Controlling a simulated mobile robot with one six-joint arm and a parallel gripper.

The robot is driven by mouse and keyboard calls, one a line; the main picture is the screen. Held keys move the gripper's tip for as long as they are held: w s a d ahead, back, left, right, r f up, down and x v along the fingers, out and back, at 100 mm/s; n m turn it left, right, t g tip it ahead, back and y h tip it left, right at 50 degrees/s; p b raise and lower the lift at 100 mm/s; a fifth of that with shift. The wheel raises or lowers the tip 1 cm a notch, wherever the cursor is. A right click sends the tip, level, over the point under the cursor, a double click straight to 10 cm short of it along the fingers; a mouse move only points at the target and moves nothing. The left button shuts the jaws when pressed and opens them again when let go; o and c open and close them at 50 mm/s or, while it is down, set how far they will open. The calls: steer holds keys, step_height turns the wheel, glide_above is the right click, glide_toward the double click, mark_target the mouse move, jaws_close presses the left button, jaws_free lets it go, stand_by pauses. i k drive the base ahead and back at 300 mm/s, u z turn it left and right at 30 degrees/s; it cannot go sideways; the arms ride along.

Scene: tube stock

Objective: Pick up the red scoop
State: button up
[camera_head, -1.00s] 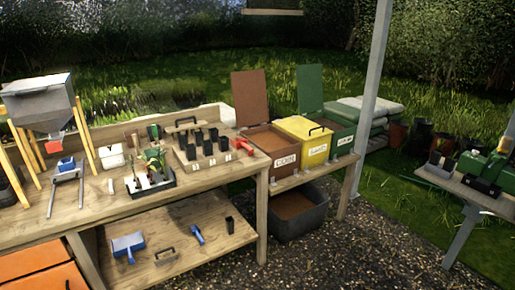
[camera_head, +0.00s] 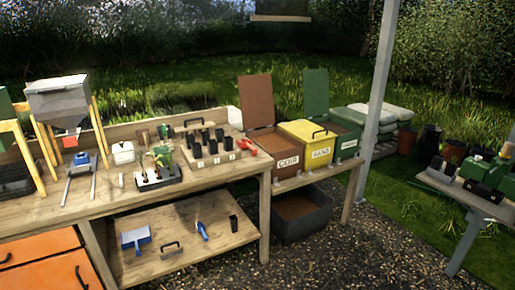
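A small red item (camera_head: 245,147), which looks like the red scoop, lies at the right end of the wooden bench top (camera_head: 125,201). It is just right of a wooden tray (camera_head: 220,158) holding several black pots, and close to the bins. Its exact shape is too small to make out. Another small red part (camera_head: 70,142) shows under the grey hopper (camera_head: 58,101) at the left. My gripper is not in view.
The lower shelf (camera_head: 190,258) holds a blue dustpan (camera_head: 135,237), a dark handle and a blue-handled tool. Bins stand right of the bench: open brown (camera_head: 288,162), yellow (camera_head: 320,155) and open green. A grey post (camera_head: 375,110) rises beyond. Gravel lies in front.

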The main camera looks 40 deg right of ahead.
mark_target(246, 144)
steer(key=u, duration=0.15)
steer(key=i, duration=0.95)
steer(key=z, duration=0.1)
